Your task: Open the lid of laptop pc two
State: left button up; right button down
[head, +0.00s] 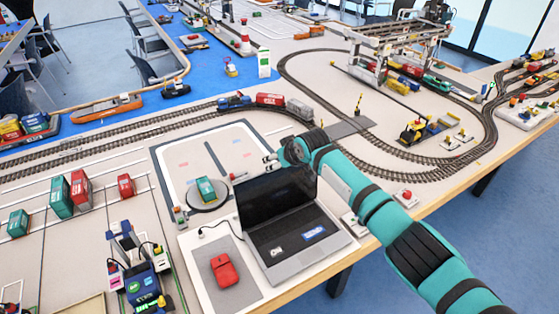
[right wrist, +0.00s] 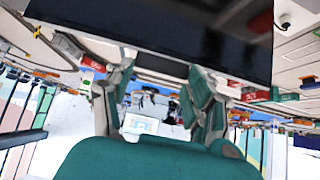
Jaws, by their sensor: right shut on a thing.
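The laptop (head: 303,246) is a silver-grey machine on the front edge of the table. Its lid with a black screen (head: 275,198) stands raised, and the keyboard base with stickers shows in front. My right gripper (head: 284,158) is at the top edge of the lid, its arm reaching in from the right across the laptop's right side. It is shut on the lid; the exact contact is hard to see. In the right wrist view the dark lid (right wrist: 150,28) fills the top, close beyond the two fingers (right wrist: 160,80). My left gripper is not in view.
A red mouse (head: 224,271) lies on a grey pad left of the laptop. A small turntable with a green container (head: 206,190) is behind it. Railway tracks (head: 330,100), a gantry crane (head: 395,40) and toy containers (head: 80,190) crowd the table.

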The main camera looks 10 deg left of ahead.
jog(key=shift+s+f, duration=0.1)
jog(key=shift+f, duration=0.15)
jog(key=c, duration=0.8)
grip_release()
jog(key=o, duration=0.4)
jog(key=v, duration=1.2)
jog(key=shift+w, duration=0.2)
